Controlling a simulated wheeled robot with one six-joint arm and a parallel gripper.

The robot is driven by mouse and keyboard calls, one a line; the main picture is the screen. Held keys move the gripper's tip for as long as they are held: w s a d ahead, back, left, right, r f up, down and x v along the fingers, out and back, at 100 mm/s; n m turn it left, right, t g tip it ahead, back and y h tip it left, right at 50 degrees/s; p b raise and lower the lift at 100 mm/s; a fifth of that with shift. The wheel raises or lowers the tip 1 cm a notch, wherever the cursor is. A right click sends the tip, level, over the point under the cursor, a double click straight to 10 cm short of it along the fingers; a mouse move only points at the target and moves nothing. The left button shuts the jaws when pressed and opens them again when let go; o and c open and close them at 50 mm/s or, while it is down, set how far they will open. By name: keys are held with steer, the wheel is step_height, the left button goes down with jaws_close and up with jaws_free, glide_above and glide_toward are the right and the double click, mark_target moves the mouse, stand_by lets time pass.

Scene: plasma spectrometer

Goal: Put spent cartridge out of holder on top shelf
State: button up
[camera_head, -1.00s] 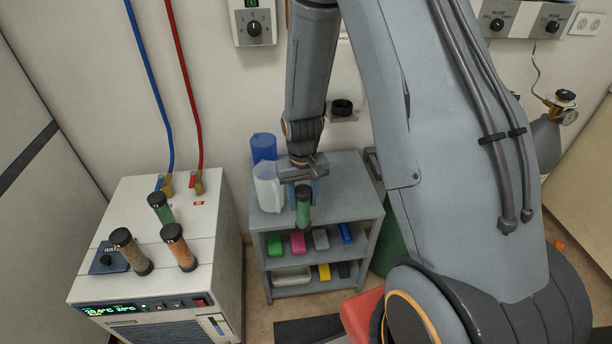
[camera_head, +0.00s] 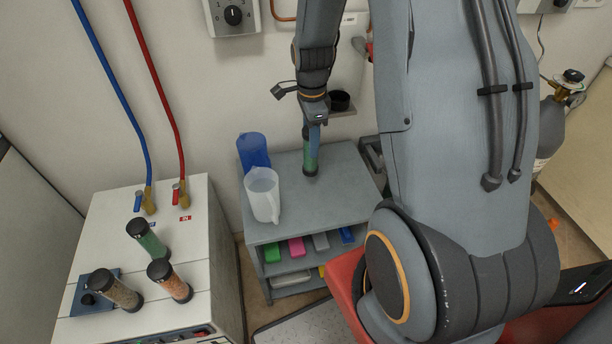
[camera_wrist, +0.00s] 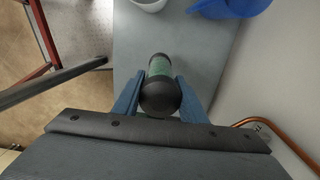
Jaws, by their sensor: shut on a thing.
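A green cartridge with black end caps (camera_head: 310,157) is upright between the fingers of my gripper (camera_head: 315,128), over the grey top shelf (camera_head: 285,208). In the wrist view my gripper (camera_wrist: 160,98) has its blue fingers closed on both sides of the cartridge (camera_wrist: 160,68). The lower cap looks at or very near the shelf surface; I cannot tell if it touches. Three more cartridges stand on the white machine at left: a green one (camera_head: 147,240), a brown one (camera_head: 117,290) and an orange one (camera_head: 169,281).
A clear jug (camera_head: 263,195) and a blue jug (camera_head: 253,151) stand on the left of the top shelf. Lower shelves hold several coloured boxes. A small black cup (camera_head: 339,100) sits on a wall ledge behind. The shelf's front middle is clear.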

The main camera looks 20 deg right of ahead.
mark_target(310, 165)
steer(key=shift+f+p, duration=1)
steer(key=shift+f, duration=3.8)
steer(key=shift+f, duration=0.2)
steer(key=o, duration=1.3)
steer(key=shift+r, duration=0.1)
